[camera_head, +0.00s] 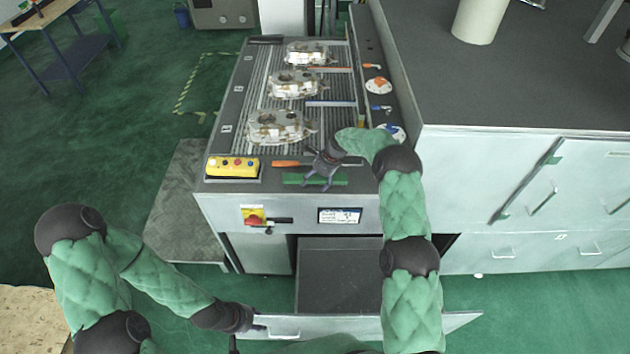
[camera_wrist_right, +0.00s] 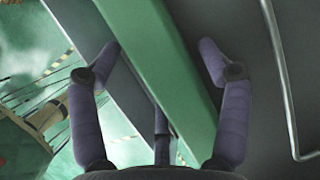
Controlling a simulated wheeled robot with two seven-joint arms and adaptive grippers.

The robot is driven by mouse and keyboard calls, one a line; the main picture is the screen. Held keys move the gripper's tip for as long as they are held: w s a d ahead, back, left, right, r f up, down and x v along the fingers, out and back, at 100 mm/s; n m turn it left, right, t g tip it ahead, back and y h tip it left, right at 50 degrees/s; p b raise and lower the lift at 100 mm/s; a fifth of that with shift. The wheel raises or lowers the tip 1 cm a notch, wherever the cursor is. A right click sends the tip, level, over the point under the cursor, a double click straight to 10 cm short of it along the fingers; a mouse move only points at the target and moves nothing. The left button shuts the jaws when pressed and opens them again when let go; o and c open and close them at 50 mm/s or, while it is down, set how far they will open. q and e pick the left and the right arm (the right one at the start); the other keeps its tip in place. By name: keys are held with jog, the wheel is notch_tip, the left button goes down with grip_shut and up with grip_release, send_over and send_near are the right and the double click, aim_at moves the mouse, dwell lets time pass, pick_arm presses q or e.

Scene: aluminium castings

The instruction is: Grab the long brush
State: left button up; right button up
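A long green bar (camera_head: 300,179), which looks like the long brush, lies along the front edge of the worktable; its bristles cannot be made out. My right gripper (camera_head: 320,180) is above it with fingers spread. In the right wrist view, the green bar (camera_wrist_right: 165,65) runs diagonally between the two open fingers of the right gripper (camera_wrist_right: 160,52), and no grip on it shows. My left gripper (camera_head: 240,321) is low at the left end of the open drawer's front (camera_head: 320,326); its fingers are too small and dark to read.
Several metal castings (camera_head: 277,126) stand on the slatted worktable (camera_head: 240,110). An orange-handled tool (camera_head: 287,164) lies just behind the green bar. A yellow button box (camera_head: 232,167) is at the left front corner. A grey cabinet (camera_head: 540,180) stands on the right.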

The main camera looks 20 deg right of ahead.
jog(key=c, duration=0.7)
jog(key=shift+r, duration=0.1)
jog(key=shift+r+b, duration=0.3)
jog(key=shift+r, duration=0.05)
jog(key=shift+w+r+b, duration=0.1)
jog(key=shift+r+b, duration=0.35)
jog(key=shift+r, duration=0.5)
jog(key=shift+s+a+r+b, duration=0.55)
jog(key=shift+s+a+r, duration=0.25)
jog(key=shift+s+r, duration=1.2)
jog(key=shift+s+a+r+b, duration=0.65)
jog(key=shift+s+r, duration=0.75)
jog(key=shift+s, duration=1.05)
jog(key=shift+s+a+r+b, duration=0.45)
jog(key=shift+s+a+r, duration=0.45)
jog(key=shift+s+r, duration=1.1)
